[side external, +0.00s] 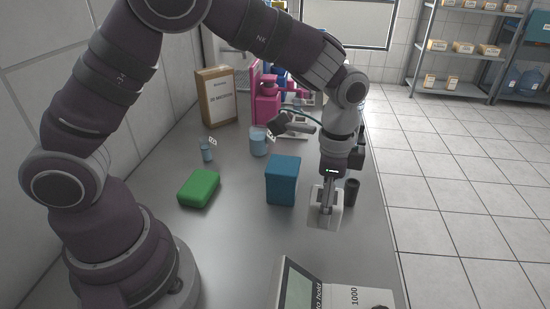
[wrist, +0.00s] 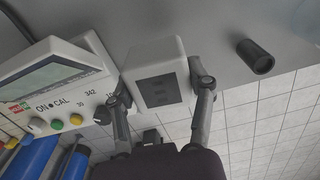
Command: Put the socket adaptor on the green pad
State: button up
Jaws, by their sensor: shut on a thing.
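The socket adaptor (side external: 318,214) is a white block at the right side of the bench, below my gripper (side external: 326,203). In the wrist view, the socket adaptor (wrist: 155,52) shows a face with dark slots and sits between the two fingers of my gripper (wrist: 160,82). My gripper is shut on it, one finger on each side. Whether the block touches the bench or hangs just above it, I cannot tell. The green pad (side external: 199,187) lies to the left on the bench, with nothing on it.
A blue box (side external: 283,181) stands between the green pad and my gripper. A dark cylinder (side external: 352,192) stands right of the socket adaptor, near the bench edge. A meter (side external: 315,291) is in front. Beakers (side external: 258,142) and a carton (side external: 215,97) stand behind.

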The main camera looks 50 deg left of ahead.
jog(key=a+r+n, duration=0.2)
jog(key=a+r, duration=0.1)
jog(key=a, duration=0.1)
jog(key=n, duration=1.7)
send_over(198, 183)
notch_tip(198, 183, down, 7)
jog(key=shift+f, duration=0.2)
jog(key=o, duration=1.2)
jog(key=shift+f, duration=0.1)
